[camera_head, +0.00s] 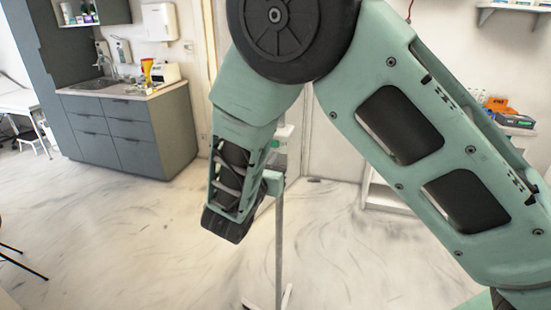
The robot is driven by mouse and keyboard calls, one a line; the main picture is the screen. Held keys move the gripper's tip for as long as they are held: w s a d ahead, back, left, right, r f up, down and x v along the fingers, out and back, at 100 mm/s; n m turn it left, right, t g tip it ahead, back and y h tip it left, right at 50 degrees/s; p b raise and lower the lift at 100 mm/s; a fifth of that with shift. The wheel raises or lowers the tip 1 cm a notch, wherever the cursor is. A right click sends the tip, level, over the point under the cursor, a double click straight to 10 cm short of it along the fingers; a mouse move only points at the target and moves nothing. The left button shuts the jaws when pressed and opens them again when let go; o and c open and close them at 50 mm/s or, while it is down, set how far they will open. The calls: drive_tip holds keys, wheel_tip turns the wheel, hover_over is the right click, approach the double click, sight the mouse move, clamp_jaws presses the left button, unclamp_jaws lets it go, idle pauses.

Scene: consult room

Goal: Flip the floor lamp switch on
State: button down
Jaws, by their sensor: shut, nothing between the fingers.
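A thin grey upright pole (279,235) on a low splayed base stands on the floor just right of my wrist. It appears to be the floor lamp's stand. A pale green and white part (281,140) shows near its top, partly covered by my arm. I cannot make out the lamp's switch or whether it is lit. My gripper (228,223) hangs at the dark lower end of my arm, left of the pole in the picture. It is shut and empty, but its fingertips are not clear. I cannot tell whether it touches the lamp.
A grey cabinet (130,135) with a sink and several items on its counter stands at the back left. A white table (18,101) is at the far left. Shelves with boxes (498,105) are at the right, partly behind my arm.

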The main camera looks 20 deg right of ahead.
drive_tip(key=s+d+b+v, duration=0.1)
drive_tip(key=b+v, duration=0.2)
drive_tip(key=v, duration=0.5)
drive_tip(key=shift+s, duration=0.35)
drive_tip(key=shift+f, duration=0.1)
drive_tip(key=s+d+f+m+g+y, duration=0.2)
drive_tip(key=s+d+f+m+g, duration=0.2)
drive_tip(key=s+d+m+g, duration=0.5)
drive_tip(key=s+a+m+g+y, duration=0.2)
drive_tip(key=s+a+m+y, duration=0.3)
drive_tip(key=s, duration=0.2)
drive_tip(key=s+a+m+g+y, duration=0.2)
drive_tip(key=s+a+m+y, duration=0.2)
drive_tip(key=s, duration=0.4)
drive_tip(key=shift+s+a+m+g+y+b, duration=0.2)
drive_tip(key=shift+a+m+g+y+b, duration=0.3)
drive_tip(key=shift+m, duration=0.6)
drive_tip(key=shift+d+f, duration=0.15)
